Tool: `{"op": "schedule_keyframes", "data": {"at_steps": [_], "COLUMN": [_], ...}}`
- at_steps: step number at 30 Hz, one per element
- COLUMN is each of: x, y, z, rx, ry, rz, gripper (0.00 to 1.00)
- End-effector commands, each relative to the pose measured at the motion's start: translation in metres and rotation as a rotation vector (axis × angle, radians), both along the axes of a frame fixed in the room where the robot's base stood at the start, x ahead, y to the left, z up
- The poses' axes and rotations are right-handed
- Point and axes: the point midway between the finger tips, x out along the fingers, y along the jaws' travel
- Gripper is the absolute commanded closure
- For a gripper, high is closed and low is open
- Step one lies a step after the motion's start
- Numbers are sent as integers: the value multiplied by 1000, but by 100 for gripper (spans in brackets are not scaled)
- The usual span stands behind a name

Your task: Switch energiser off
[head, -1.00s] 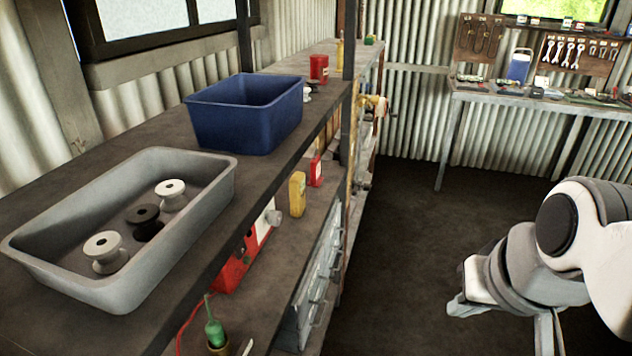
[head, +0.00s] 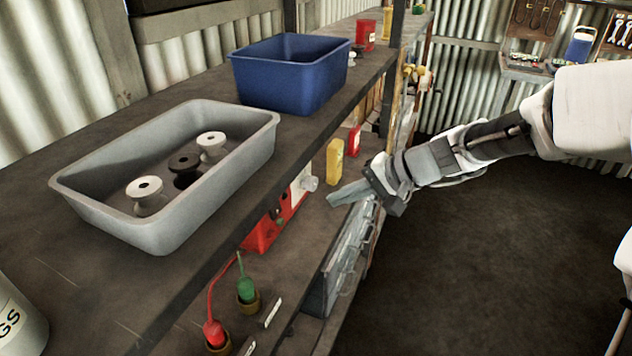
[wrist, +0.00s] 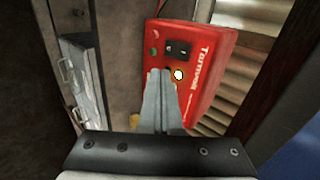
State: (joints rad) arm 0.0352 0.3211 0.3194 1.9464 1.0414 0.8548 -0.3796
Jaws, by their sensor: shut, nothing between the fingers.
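The energiser (head: 266,228) is a red box on the lower shelf, partly hidden under the upper shelf in the head view. In the wrist view the energiser (wrist: 208,75) shows its red front with white lettering. A black rocker switch (wrist: 178,50) sits on that front, with a green spot beside it. I cannot tell which way the rocker is set. My gripper (head: 332,200) is shut and empty, pointing left toward the shelf. In the wrist view the fingertips (wrist: 160,74) lie in front of the energiser, below the switch in the picture; I cannot tell whether they touch it.
The upper shelf (head: 90,290) overhangs the energiser and holds a grey tray (head: 255,135) of insulators and a blue bin (head: 290,80). Green (head: 246,290) and red (head: 213,333) leads stand on the lower shelf. A yellow bottle (head: 334,162) is close by. Floor at right is clear.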

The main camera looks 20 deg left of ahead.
Motion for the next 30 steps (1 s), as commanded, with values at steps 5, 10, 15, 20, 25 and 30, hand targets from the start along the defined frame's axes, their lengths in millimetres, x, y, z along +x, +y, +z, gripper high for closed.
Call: {"op": "schedule_keyframes", "data": {"at_steps": [5, 10, 15, 20, 25, 30], "x": [5, 4, 4, 5, 7, 9], "y": [5, 5, 8, 24, 51, 79], "z": [-3, -3, -5, -17, -40, -62], "rx": [23, 22, 21, 22, 22, 21], "ry": [11, 11, 12, 14, 15, 14], "rz": [-6, -5, -4, -3, -1, -1], "gripper": [100, 100, 100, 100, 100, 100]}}
